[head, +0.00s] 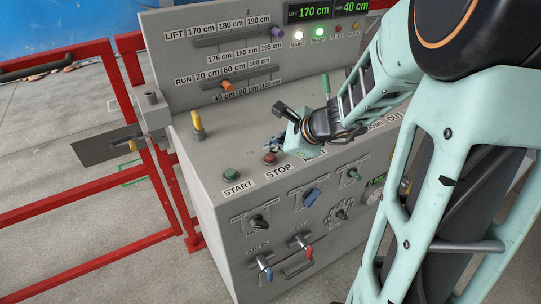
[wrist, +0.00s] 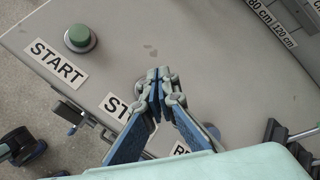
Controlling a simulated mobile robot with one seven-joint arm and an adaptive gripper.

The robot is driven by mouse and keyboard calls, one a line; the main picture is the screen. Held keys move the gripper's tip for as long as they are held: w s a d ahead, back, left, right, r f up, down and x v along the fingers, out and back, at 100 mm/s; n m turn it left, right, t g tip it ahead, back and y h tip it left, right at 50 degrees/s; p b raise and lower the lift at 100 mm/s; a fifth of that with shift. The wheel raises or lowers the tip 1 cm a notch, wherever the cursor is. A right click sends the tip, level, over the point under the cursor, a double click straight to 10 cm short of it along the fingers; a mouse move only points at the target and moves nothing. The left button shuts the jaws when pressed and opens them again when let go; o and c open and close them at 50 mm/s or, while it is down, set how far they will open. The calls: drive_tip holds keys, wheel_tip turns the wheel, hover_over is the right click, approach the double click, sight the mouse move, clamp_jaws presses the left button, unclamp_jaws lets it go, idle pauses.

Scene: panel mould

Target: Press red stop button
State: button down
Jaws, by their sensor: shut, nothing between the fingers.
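The red stop button (head: 269,158) is a small round knob on the top of the grey control console, just above the STOP label (head: 278,170). My gripper (head: 277,141) is shut and empty, pointing down close behind the red button in the head view. In the wrist view my gripper (wrist: 159,76) has its blue-grey fingertips together over the STOP label (wrist: 116,108), which they partly cover. The red button does not show in the wrist view; the fingers seem to hide it. I cannot tell whether the fingertips touch the console.
A green START button (head: 231,174) stands left of the red one. A yellow-handled lever (head: 197,122) rises behind. The upright panel with an orange slider (head: 228,86) backs the console. Red railings (head: 150,150) stand at the left. Switches and levers fill the front face.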

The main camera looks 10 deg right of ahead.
sight(272, 157)
drive_tip(key=shift+f+b, duration=0.45)
drive_tip(key=shift+b, duration=0.05)
drive_tip(key=shift+f+b, duration=0.5)
drive_tip(key=shift+b, duration=0.1)
idle(0.6)
drive_tip(key=shift+r, duration=0.1)
drive_tip(key=shift+r+p, duration=0.8)
drive_tip(key=shift+r, duration=0.05)
wheel_tip(272, 157, up, 5)
drive_tip(key=p, duration=0.4)
drive_tip(key=shift+r, duration=0.1)
idle(0.7)
